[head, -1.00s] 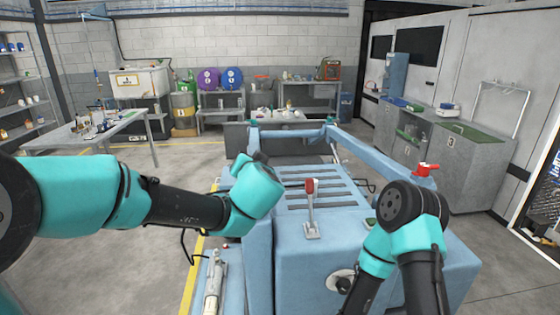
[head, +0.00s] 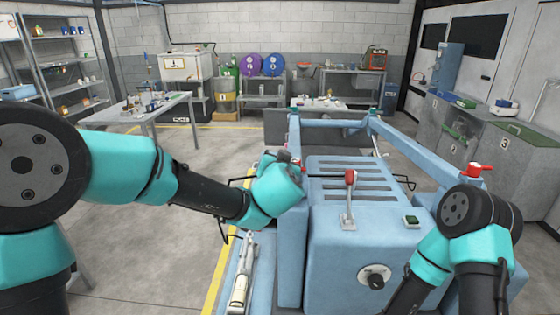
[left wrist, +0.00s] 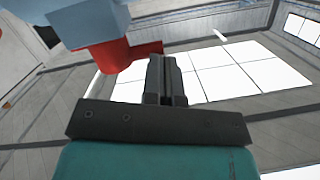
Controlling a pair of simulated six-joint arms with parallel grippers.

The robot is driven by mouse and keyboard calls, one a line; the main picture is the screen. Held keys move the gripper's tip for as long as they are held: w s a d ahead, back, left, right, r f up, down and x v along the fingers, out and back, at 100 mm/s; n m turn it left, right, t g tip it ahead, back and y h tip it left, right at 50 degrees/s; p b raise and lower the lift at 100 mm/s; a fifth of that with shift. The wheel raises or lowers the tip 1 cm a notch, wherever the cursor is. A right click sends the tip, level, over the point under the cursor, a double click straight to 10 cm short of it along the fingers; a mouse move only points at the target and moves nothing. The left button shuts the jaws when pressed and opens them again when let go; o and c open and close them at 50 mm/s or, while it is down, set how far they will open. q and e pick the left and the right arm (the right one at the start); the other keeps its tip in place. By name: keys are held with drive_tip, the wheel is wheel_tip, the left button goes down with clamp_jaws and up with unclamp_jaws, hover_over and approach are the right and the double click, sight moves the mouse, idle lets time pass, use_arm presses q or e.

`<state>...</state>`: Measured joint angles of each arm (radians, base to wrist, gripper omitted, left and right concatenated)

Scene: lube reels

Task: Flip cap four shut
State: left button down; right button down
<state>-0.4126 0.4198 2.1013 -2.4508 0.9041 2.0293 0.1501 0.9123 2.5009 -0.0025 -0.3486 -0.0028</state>
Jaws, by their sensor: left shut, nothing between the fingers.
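My left gripper (head: 286,156) is at the left edge of the blue machine (head: 330,225), its fingers pointing up. In the left wrist view its two fingers (left wrist: 166,78) are together with nothing between them. A red part (left wrist: 130,58), perhaps a cap, is just left of and behind the fingers under a blue block (left wrist: 90,22); whether they touch I cannot tell. A bit of red (head: 299,163) shows beside the gripper in the head view. No number four is readable, so I cannot tell which part is cap four. My right gripper is out of view.
A red-topped lever (head: 350,178) stands on the machine front. A red fitting (head: 474,169) sits on the right rail, near my right arm. A grey metal part (head: 241,275) lies along the machine's left side. Floor to the left is clear up to a cluttered table (head: 140,110).

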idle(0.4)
use_arm(q)
drive_tip(key=s+r, duration=0.5)
drive_tip(key=s, duration=0.7)
drive_tip(key=shift+a+r, duration=0.1)
